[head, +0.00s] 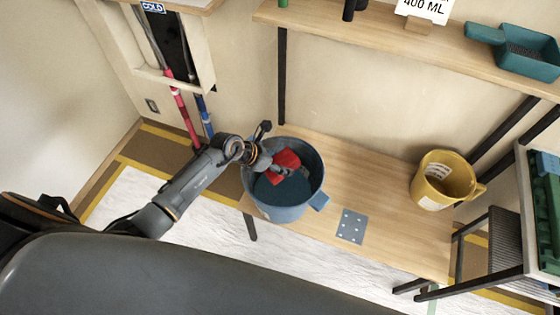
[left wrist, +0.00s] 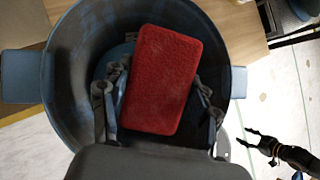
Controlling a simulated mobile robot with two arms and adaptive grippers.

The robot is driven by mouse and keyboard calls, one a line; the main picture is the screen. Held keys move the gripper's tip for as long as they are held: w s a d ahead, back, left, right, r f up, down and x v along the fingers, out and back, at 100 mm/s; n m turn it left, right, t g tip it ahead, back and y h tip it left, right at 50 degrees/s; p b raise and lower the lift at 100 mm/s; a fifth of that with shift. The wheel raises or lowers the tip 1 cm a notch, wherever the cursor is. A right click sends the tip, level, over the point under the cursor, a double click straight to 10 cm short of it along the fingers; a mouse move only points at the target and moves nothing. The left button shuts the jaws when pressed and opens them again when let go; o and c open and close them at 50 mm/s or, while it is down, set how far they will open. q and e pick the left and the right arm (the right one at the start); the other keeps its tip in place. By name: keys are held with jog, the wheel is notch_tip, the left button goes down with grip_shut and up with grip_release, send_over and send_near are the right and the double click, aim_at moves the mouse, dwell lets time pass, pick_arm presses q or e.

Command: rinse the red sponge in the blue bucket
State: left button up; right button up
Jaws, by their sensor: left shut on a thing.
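The red sponge (head: 287,158) is held by my left gripper (head: 282,170) inside the mouth of the blue bucket (head: 290,212). In the left wrist view the sponge (left wrist: 160,78) lies between the two fingers of the left gripper (left wrist: 157,100), which is shut on it. The bucket (left wrist: 62,75) surrounds the sponge there. A dark blue-teal surface shows inside the bucket below the sponge; whether the sponge touches it I cannot tell. My right gripper (left wrist: 262,143) shows at the right of the left wrist view, apart from the bucket, with its fingers spread and empty.
The bucket stands on a wooden bench (head: 375,215). A yellow bucket (head: 433,190) stands to its right, with a grey plate (head: 351,226) between them. A shelf above holds a green scoop (head: 525,62) and a sign (head: 425,8). Red and blue pipes (head: 185,115) run down the wall behind.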

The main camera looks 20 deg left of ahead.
pick_arm(q)
notch_tip(320, 180, down, 13)
jog(key=b, duration=0.9)
jog(key=shift+f+b, duration=0.15)
jog(key=shift+b, duration=0.25)
jog(key=shift+s+f, duration=0.1)
dwell(0.4)
